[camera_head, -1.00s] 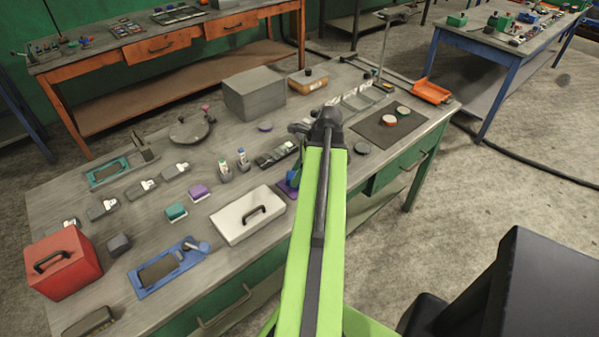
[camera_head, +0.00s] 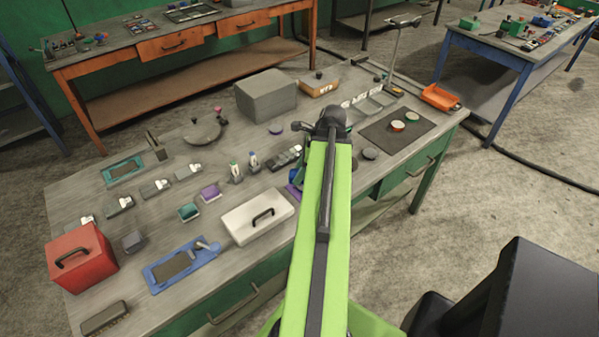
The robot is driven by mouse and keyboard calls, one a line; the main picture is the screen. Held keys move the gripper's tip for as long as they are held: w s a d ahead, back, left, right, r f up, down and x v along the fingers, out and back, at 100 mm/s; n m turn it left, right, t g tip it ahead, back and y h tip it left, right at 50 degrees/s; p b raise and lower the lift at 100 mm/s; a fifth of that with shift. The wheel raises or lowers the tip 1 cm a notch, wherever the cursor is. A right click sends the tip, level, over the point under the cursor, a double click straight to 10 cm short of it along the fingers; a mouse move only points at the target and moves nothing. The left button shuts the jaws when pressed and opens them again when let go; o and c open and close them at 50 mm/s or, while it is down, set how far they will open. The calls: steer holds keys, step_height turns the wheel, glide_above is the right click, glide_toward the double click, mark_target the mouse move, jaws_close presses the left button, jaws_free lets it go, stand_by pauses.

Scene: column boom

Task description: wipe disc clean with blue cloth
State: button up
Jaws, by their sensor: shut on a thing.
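My green arm (camera_head: 322,230) reaches over the workbench, and its dark end joint (camera_head: 334,120) is above the bench's middle. My gripper is hidden behind the arm, so its hold does not show. A small dark-blue shape (camera_head: 302,170) peeks out left of the arm; I cannot tell whether it is the blue cloth. I cannot tell which is the task's disc.
A white case (camera_head: 238,224), red box (camera_head: 70,277), blue tray (camera_head: 204,258) and grey block (camera_head: 265,94) stand on the bench. An orange tray (camera_head: 440,97) sits at its right end, near a metal stand (camera_head: 392,55). Open floor lies right of the bench.

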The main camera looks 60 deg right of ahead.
steer(key=shift+r+p, duration=0.4)
steer(key=shift+r, duration=0.45)
step_height(320, 180, up, 3)
steer(key=p, duration=0.3)
steer(key=shift+r, duration=0.1)
